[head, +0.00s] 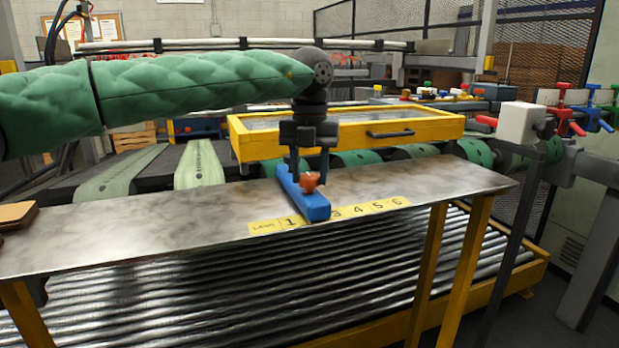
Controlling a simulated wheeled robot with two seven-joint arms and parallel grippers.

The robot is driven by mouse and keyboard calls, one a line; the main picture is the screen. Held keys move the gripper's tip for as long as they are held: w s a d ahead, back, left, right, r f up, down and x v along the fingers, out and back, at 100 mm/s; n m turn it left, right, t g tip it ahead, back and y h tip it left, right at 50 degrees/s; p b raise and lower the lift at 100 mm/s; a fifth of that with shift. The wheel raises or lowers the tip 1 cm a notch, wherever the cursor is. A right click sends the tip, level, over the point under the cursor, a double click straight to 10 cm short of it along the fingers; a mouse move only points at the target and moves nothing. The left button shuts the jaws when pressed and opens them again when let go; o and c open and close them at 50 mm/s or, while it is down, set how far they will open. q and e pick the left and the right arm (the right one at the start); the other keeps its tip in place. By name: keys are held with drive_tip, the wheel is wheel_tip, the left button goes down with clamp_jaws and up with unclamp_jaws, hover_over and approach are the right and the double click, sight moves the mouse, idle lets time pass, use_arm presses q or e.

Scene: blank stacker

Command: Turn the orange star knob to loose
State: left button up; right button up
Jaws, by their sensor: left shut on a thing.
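The orange star knob (310,182) stands up from a blue bar (312,206). The bar lies across the metal shelf, its near end over the number strip. My left gripper (310,176) points down from above, one finger on each side of the knob, and is shut on it. The dark fingers cover part of the bar behind the knob. How far the knob is turned cannot be told. My right gripper is not in view.
The metal shelf (140,229) carries a yellow strip with numbers (378,206). A yellow drawer-like frame (240,141) stands close behind. A brown block (15,215) lies at the shelf's left end. Colored clamps (567,122) are at right.

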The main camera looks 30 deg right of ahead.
sight(309, 177)
use_arm(q)
drive_tip(key=shift+r+n, duration=0.1)
drive_tip(key=shift+n, duration=0.3)
drive_tip(key=o, duration=1)
wheel_tip(309, 177, up, 8)
drive_tip(key=shift+f+b, duration=0.15)
drive_tip(key=shift+b, duration=0.2)
drive_tip(key=shift+w, duration=0.1)
